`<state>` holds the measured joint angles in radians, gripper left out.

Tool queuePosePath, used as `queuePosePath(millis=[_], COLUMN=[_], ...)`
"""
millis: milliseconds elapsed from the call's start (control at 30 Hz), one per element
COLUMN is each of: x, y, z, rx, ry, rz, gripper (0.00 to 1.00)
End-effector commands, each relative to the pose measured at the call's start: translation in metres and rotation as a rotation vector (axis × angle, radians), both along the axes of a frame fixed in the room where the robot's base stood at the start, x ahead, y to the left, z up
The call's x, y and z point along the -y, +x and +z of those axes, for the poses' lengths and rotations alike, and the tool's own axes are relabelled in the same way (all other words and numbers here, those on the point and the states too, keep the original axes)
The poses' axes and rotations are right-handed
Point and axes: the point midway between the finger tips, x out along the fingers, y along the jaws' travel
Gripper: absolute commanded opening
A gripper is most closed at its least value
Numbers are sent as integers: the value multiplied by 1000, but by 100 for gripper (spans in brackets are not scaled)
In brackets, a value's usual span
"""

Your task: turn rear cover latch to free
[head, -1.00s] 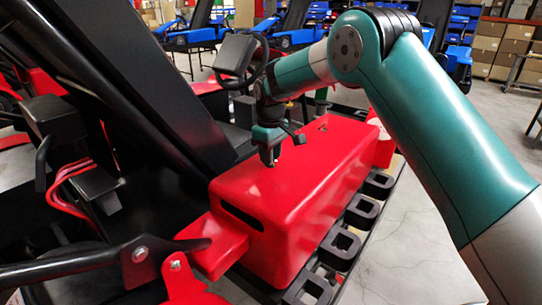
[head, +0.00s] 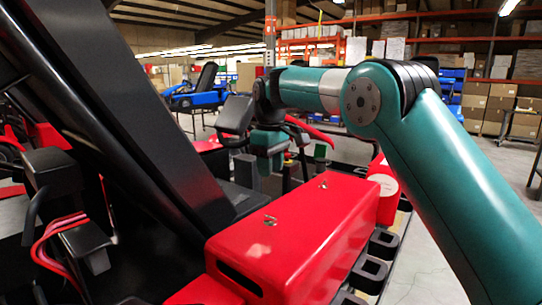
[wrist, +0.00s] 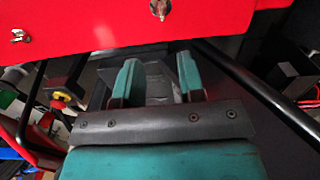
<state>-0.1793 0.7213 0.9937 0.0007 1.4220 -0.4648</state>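The red cover (head: 290,240) is a long box in the lower middle of the head view. Two small metal latches sit on its top: a near one (head: 270,221) and a far one (head: 323,184). Which is the rear one, and how each is turned, I cannot tell for sure. The wrist view shows the cover's red edge (wrist: 100,30) with one latch at the top middle (wrist: 160,8) and one at the left (wrist: 17,36). My gripper (wrist: 158,78) is open and empty, its fingers apart. In the head view my gripper (head: 268,168) hangs beyond the cover, clear of both latches.
A large black slanted panel (head: 120,110) rises left of the cover. Red cables (head: 60,235) lie at the left. Shelves with boxes line the back.

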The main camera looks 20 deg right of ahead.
Motion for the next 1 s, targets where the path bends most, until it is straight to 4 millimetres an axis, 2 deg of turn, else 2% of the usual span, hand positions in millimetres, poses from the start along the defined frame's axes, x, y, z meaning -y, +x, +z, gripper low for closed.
queuePosePath(millis=[100,233,733,867,1000], x=[0,0,-1,-6,-15], y=[1,1,-5,-28,-79], z=[22,36,42,43,38], rx=[2,2,2,15,36], ry=[0,0,0,8,38], rz=[0,0,3,13,29], gripper=[36,36,36,36,36])
